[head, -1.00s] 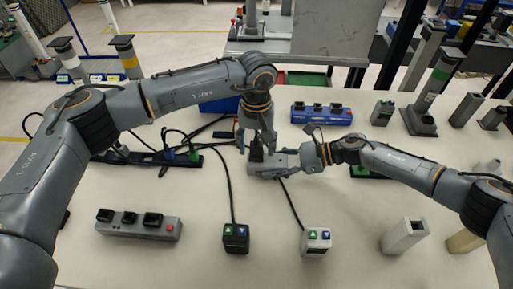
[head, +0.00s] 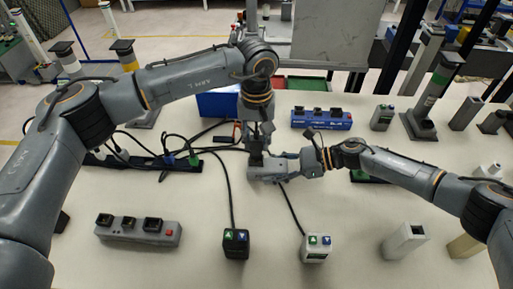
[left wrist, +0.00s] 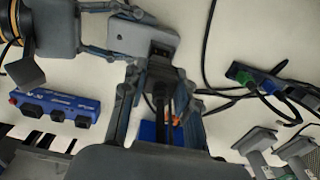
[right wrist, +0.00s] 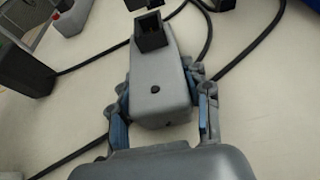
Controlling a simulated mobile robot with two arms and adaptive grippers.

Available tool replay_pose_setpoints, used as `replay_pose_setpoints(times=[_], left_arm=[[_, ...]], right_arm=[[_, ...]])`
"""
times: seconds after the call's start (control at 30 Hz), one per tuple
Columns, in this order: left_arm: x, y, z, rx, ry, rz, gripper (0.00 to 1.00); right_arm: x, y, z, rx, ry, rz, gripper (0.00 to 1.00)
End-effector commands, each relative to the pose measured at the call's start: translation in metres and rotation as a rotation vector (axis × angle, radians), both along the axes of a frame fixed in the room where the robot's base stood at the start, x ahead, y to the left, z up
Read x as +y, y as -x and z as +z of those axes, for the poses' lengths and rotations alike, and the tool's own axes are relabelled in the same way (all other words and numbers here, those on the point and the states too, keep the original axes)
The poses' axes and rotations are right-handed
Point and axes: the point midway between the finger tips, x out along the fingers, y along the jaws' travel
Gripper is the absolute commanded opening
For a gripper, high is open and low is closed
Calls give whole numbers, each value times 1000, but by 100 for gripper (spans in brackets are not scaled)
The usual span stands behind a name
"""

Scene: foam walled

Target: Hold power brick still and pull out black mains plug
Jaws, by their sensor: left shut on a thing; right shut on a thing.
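The grey power brick (head: 266,173) lies on the table in the middle of the head view. The brick's black socket (right wrist: 150,35) looks open and empty there. My left gripper (head: 256,138) points down above the brick, shut on the black mains plug (left wrist: 161,72). In the left wrist view the plug lies between the fingers, close over the socket (left wrist: 160,48); the gap is hard to judge.
A grey power strip (head: 140,228) and two small boxes, black (head: 236,243) and white (head: 316,247), stand in front. A blue strip (head: 321,118) and a blue bin (head: 218,103) are behind. Cables run left of and below the brick.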

Motion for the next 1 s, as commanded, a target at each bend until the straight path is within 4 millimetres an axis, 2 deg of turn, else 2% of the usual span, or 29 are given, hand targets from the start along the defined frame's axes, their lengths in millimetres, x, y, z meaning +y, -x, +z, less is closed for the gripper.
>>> replay_pose_setpoints(times=[0.1, 0.3, 0.67, 0.7, 0.8, 1.0], left_arm=[[0, -1, 27, -3, 1, 0, 0], [0, 0, 55, -1, 1, 0, 0], [0, 0, 62, 1, 0, 0, 0], [0, 0, 62, 1, 0, 0, 0], [0, 0, 62, 1, 0, 0, 0], [0, 0, 62, 1, 0, 0, 0]], right_arm=[[0, 0, -1, 1, 1, 1, 8], [0, 1, -1, 0, 1, 1, 8], [0, 1, -1, 0, 2, 1, 8], [0, 1, -1, 0, 2, 1, 56], [0, 1, -1, 0, 1, 1, 75], [0, 0, 0, 0, 1, 1, 75]])
